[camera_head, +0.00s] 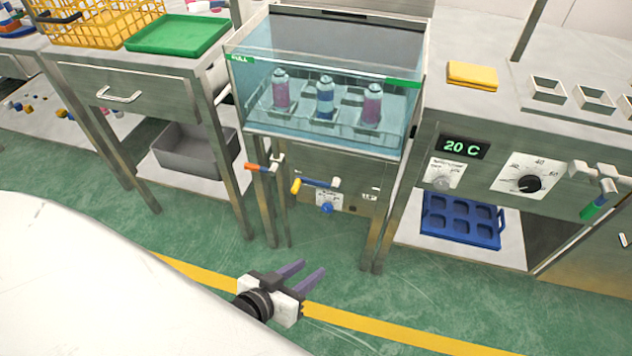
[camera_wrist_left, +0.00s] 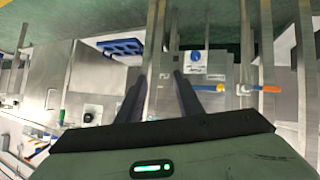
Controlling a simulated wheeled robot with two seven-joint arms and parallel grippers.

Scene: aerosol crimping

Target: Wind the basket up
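A glass-walled water bath (camera_head: 240,95) stands at the centre. In it sits a basket (camera_head: 345,127) holding several purple and blue cans (camera_head: 325,98), which look to be under water. On the bath's front are a crank with a yellow grip (camera_head: 296,186) and a lever with an orange grip (camera_head: 252,167). Which one works the basket I cannot tell. My left gripper (camera_head: 313,266) is open and empty, apart from and below the cranks. My right gripper is out of view.
A green tray (camera_head: 178,34) and yellow crate (camera_head: 100,22) stand on the left bench. The floor before the bath is free.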

